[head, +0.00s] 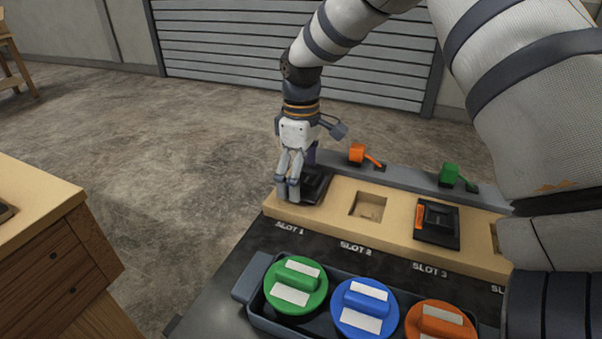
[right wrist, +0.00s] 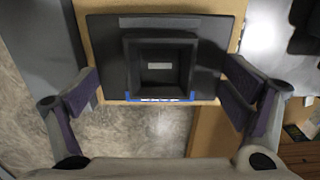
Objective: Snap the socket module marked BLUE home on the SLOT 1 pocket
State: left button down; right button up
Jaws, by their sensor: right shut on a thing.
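The black socket module (head: 316,186) with a blue strip lies at the SLOT 1 place, at the left end of the tan console board (head: 335,208). In the right wrist view the module (right wrist: 118,62) shows its square recess, a pale label inside and the blue strip along the near edge. My right gripper (head: 288,190) comes down over it, with a finger at each side edge; these fingers (right wrist: 162,92) are shut on the module. The SLOT 1 pocket is hidden under it, and I cannot tell whether it sits flush. My left gripper is not in view.
The SLOT 2 pocket (head: 368,206) is empty. A black module with an orange strip (head: 437,224) sits at SLOT 3. Orange (head: 357,153) and green (head: 450,173) levers stand on the rear rail. A tray (head: 250,283) of green, blue and orange round pieces lies in front.

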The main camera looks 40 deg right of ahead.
jog(key=shift+f, duration=0.85)
dwell(0.6)
dwell(0.3)
jog(key=o, duration=0.9)
jog(key=shift+c, duration=0.2)
notch_tip(320, 180, up, 12)
